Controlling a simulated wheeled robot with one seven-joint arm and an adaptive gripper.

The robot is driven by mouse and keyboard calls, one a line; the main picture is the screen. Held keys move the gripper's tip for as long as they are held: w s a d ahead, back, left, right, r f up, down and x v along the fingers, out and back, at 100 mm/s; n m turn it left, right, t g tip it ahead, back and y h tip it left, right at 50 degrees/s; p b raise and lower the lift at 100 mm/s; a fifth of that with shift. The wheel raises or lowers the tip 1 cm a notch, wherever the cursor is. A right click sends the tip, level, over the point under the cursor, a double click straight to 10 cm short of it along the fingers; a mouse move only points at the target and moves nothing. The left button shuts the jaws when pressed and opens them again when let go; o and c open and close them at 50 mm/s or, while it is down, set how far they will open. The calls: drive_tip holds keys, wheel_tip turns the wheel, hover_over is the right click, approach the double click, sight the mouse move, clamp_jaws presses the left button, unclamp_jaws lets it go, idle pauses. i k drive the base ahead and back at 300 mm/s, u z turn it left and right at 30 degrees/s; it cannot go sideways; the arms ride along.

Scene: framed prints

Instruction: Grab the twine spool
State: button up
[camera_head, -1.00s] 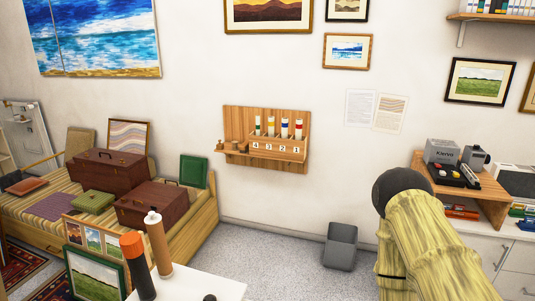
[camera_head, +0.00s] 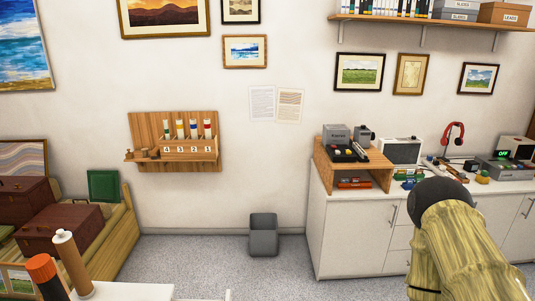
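I cannot pick out a twine spool with certainty. Small brown items (camera_head: 141,155) sit at the left end of the wooden wall rack (camera_head: 192,121), too small to identify. Small mixed items also lie on the white counter at the right, and I cannot tell whether one is a spool. My arm, in a yellowish patterned cover with a dark rounded end, shows at the lower right in front of the counter. My gripper itself is not in view.
A white counter (camera_head: 352,235) carries a wooden stand (camera_head: 327,170), red headphones (camera_head: 454,133) and devices. A grey bin (camera_head: 263,235) stands by the wall. Suitcases (camera_head: 62,230) rest at left. Two tubes (camera_head: 74,264) stand at the near left. Carpet (camera_head: 215,255) between is open.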

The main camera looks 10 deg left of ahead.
sight(145, 152)
drive_tip(key=u, duration=0.05)
drive_tip(key=i, duration=3.25)
drive_tip(key=u, duration=1.15)
drive_tip(key=i, duration=1.4)
drive_tip(key=u, duration=1)
